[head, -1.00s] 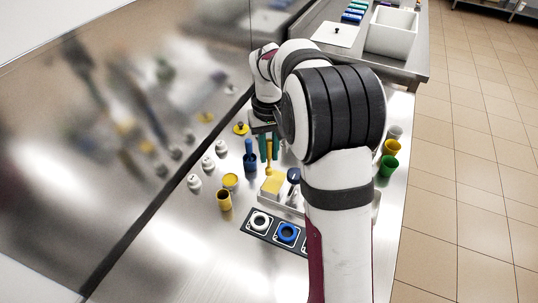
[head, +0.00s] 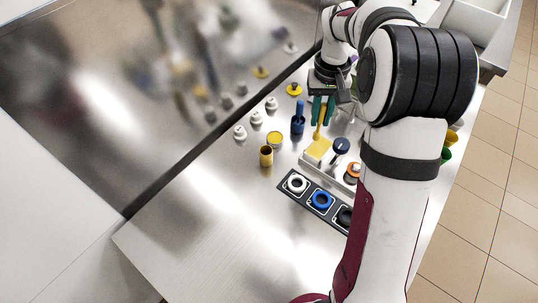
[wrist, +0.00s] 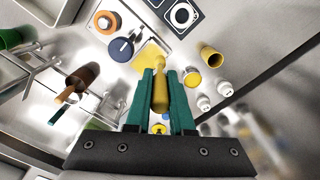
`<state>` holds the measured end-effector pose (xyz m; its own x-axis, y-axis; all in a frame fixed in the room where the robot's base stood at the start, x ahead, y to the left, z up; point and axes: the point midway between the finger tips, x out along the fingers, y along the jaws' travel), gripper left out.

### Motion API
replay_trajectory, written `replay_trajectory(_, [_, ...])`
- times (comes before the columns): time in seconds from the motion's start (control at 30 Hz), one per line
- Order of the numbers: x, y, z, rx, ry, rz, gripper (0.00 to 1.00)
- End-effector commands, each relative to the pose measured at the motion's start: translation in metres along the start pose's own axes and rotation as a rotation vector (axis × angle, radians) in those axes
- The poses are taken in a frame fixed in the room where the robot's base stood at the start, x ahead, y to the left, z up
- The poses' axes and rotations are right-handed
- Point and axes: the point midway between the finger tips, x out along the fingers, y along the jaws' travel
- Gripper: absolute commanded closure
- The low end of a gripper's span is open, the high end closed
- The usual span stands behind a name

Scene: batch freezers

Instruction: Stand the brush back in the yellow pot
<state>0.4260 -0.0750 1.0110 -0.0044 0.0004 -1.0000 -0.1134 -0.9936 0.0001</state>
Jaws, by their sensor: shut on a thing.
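The brush, with its yellow handle, shows in the head view (head: 318,132) and the wrist view (wrist: 160,93). My gripper (head: 322,112) has its green fingers shut on the handle, which is roughly upright in the head view. The brush's lower end is over or against a yellow patch (head: 317,150) at the end of the pale tray; I cannot tell whether they touch. The yellow pot (head: 266,157) stands upright to the left and nearer the camera, apart from the gripper. It also shows in the wrist view (wrist: 211,58), its mouth open.
A blue pot with a blue handle (head: 298,122) stands just left of my gripper. A yellow dish (head: 275,138) lies behind the yellow pot, with white knobbed pieces (head: 240,132) to the left. A dark strip with ring-shaped pieces (head: 321,200) lies in front. The steel wall borders the left.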

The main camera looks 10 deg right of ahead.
Motion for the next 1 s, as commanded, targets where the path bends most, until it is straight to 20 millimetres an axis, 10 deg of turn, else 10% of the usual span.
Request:
replay_trajectory(0.57, [0.000,-0.005,-0.001,-0.002,0.000,0.000,1.00])
replay_trajectory(1.0, [0.007,-0.126,-0.012,-0.003,-0.002,0.001,1.00])
